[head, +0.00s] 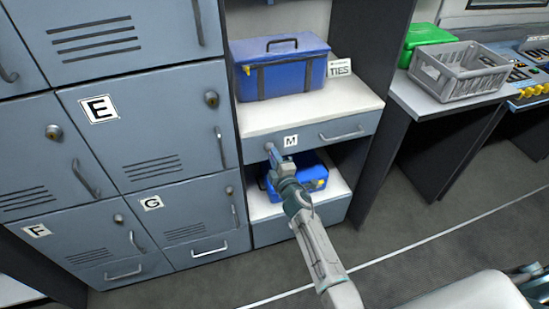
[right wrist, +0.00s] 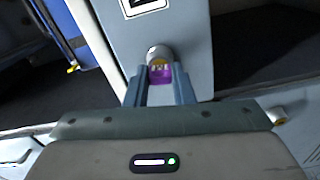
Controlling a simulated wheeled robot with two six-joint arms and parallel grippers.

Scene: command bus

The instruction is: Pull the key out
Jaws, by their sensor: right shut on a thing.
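My right gripper (head: 270,149) is at the left end of the grey-blue drawer front marked M (head: 345,130) in the head view. In the right wrist view its two fingers (right wrist: 160,88) are shut on a small purple key (right wrist: 160,75). The key is at a round metal lock (right wrist: 158,54) on a grey-blue panel. The gripper hides the key and lock in the head view. How deep the key sits in the lock cannot be told. My left gripper is not in view.
Grey-blue lockers E (head: 150,125), F and G stand to the left. A blue toolbox (head: 280,70) and a TIES sign (head: 339,68) are above the drawer; another blue box (head: 312,178) is on the shelf below. A grey crate (head: 460,72) is at right. Floor in front is clear.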

